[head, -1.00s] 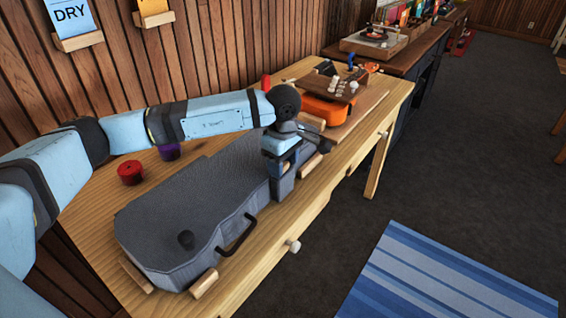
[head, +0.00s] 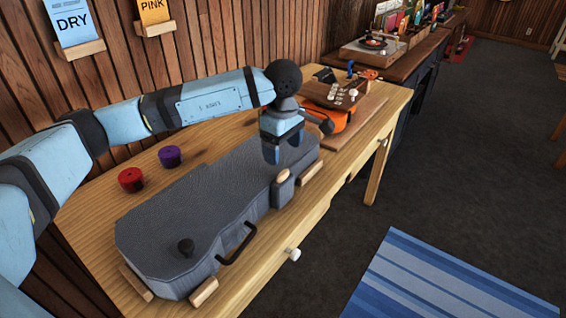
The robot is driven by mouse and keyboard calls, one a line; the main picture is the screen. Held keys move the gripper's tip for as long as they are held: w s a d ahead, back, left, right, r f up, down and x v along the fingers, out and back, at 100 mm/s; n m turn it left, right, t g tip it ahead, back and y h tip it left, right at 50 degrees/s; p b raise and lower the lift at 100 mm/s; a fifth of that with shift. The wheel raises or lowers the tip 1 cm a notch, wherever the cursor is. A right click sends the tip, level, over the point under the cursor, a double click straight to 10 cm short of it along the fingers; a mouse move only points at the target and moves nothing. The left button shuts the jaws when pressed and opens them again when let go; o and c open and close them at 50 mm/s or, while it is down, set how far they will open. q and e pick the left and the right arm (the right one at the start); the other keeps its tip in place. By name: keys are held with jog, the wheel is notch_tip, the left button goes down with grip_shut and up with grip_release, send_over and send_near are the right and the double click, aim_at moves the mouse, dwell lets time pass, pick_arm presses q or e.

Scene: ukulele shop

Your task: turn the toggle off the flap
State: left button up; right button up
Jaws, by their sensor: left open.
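The grey ukulele case (head: 200,195) lies shut on the wooden bench. A grey flap (head: 282,194) hangs over its front side, right of the handle. A small light wooden toggle (head: 283,176) sits at the flap's top; at this size I cannot tell if it lies across the flap or along it. My left gripper (head: 284,150) is open and empty, fingers pointing down, just above and behind the toggle over the case lid. It appears apart from the toggle. My right gripper is not in view.
A red roll (head: 131,179) and a purple roll (head: 169,156) lie behind. An orange ukulele (head: 340,119) is beyond my gripper. A white drawer knob (head: 293,254) juts out in front.

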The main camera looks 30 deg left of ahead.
pick_arm(q)
notch_tip(320, 180, up, 7)
jog(key=shift+f, duration=0.2)
jog(key=shift+s+f, duration=0.1)
dwell(0.5)
